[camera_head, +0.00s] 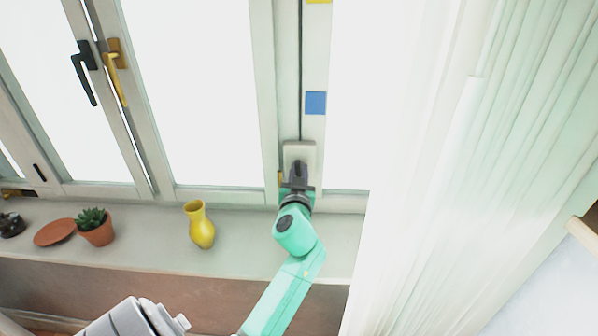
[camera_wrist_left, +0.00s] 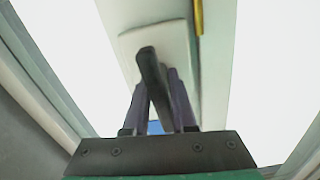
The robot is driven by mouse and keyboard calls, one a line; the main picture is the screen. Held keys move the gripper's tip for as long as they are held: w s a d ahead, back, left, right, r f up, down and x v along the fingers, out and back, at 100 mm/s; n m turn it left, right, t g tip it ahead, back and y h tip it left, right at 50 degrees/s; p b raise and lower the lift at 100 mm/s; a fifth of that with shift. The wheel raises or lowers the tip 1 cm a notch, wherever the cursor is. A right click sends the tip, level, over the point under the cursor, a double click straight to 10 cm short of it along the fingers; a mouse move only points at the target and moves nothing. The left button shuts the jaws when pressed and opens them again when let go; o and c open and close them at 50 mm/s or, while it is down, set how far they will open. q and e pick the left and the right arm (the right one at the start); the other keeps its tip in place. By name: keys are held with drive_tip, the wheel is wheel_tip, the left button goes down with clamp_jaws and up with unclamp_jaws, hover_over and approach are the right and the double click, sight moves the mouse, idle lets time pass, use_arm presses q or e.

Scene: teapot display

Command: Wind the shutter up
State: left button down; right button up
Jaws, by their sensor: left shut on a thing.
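A pale winder plate (camera_head: 299,148) is fixed low on the window post; it also shows in the left wrist view (camera_wrist_left: 178,42). A dark crank handle (camera_wrist_left: 151,75) stands out from the plate. My left gripper (camera_head: 299,183), on the teal arm, is at the plate. In the left wrist view its two fingers (camera_wrist_left: 160,100) are shut on the handle, one on each side. The fingers hide part of the handle in the head view. I cannot make out the shutter itself; the panes are plain bright white. My right gripper is not in view.
A yellow vase (camera_head: 200,226), a potted succulent (camera_head: 96,227) and a terracotta dish (camera_head: 55,232) stand on the sill (camera_head: 150,240) to the left. A white curtain (camera_head: 440,200) hangs close on the right. A black window handle (camera_head: 84,73) and a brass one (camera_head: 117,72) are at upper left.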

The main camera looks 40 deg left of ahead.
use_arm(q)
drive_tip(key=m, duration=0.3)
drive_tip(key=m+p, duration=0.1)
drive_tip(key=m, duration=0.4)
drive_tip(key=shift+r+m, duration=0.1)
drive_tip(key=shift+m, duration=0.3)
drive_tip(key=m+p, duration=0.1)
drive_tip(key=m, duration=0.2)
drive_tip(key=shift+r+m, duration=0.1)
drive_tip(key=shift+m, duration=0.3)
drive_tip(key=m+p, duration=0.2)
drive_tip(key=m, duration=0.2)
drive_tip(key=shift+r, duration=0.1)
drive_tip(key=m+p, duration=0.2)
drive_tip(key=m, duration=0.3)
drive_tip(key=shift+r, duration=0.1)
drive_tip(key=m+p, duration=0.2)
drive_tip(key=m, duration=0.1)
drive_tip(key=shift+w+a+m, duration=0.1)
drive_tip(key=shift+a+m, duration=0.05)
drive_tip(key=shift+m, duration=0.15)
drive_tip(key=m+p, duration=0.3)
drive_tip(key=m, duration=0.2)
drive_tip(key=shift+f+m+p, duration=0.2)
drive_tip(key=shift+m+p, duration=0.75)
drive_tip(key=shift+m, duration=0.45)
drive_tip(key=shift+f, duration=0.1)
